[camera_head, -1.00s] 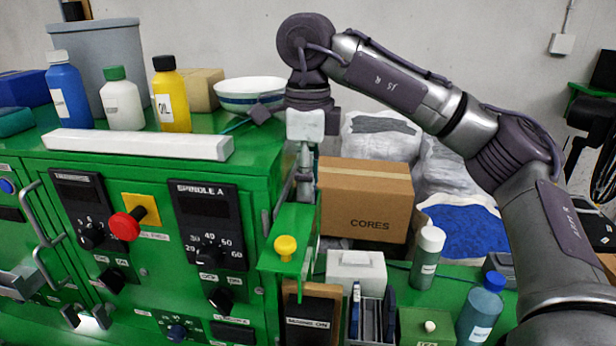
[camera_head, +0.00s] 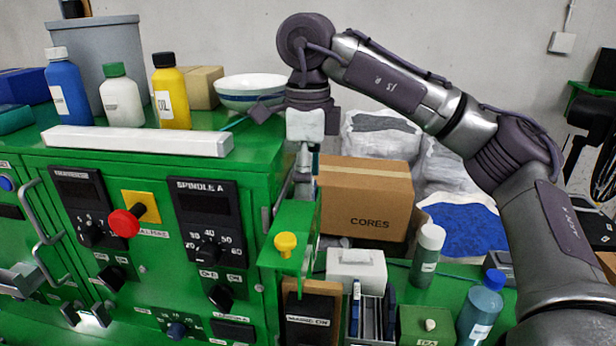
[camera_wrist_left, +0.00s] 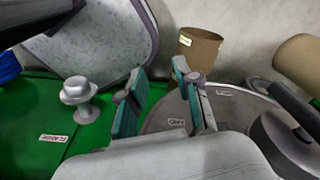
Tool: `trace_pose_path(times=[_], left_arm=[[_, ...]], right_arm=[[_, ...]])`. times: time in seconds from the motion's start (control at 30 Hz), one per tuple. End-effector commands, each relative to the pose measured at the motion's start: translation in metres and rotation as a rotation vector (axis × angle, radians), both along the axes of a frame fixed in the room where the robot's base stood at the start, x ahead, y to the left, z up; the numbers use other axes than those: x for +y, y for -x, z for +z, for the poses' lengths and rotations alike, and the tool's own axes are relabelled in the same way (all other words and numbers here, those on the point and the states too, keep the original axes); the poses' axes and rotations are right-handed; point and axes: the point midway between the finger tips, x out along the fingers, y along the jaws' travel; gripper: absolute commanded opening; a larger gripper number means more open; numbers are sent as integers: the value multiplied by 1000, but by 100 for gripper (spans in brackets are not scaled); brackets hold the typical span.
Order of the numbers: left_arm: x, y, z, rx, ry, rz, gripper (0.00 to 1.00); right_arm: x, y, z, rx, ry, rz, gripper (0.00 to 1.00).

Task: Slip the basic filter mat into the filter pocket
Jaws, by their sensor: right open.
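My right gripper (camera_head: 304,182) points down beside the right end of the green machine (camera_head: 150,185), just above a green bracket with a yellow knob (camera_head: 285,244). It is open, and I see nothing clearly held in it. I cannot tell whether the bracket is the filter pocket. I cannot make out a filter mat for certain in either view. In the left wrist view my left gripper (camera_wrist_left: 158,92) is open with teal pads and nothing between its fingers. A round grey lid (camera_wrist_left: 235,108) and a silver knob (camera_wrist_left: 80,98) lie beyond and beside it.
A rack with upright blue pieces (camera_head: 372,318), a white box (camera_head: 356,268) and bottles (camera_head: 427,254) crowd the lower green bench. A CORES carton (camera_head: 365,200) stands behind. A white bar (camera_head: 137,141) and a bowl (camera_head: 250,92) are on the machine top.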

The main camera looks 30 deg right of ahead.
Motion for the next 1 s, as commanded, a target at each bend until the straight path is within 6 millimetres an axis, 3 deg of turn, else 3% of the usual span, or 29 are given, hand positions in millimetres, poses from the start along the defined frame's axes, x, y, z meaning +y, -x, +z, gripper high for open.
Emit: trace_pose_path(times=[0.27, 0.73, 1.0], left_arm=[[1, 1, 0, 1, -1, 0, 33], [0, 0, 0, 0, 0, 0, 33], [0, 0, 0, -1, 0, 0, 33]], right_arm=[[0, 0, 6, -2, 0, 0, 80], [0, 0, 92, -6, 2, -3, 80], [0, 0, 118, -1, 1, 0, 80]])
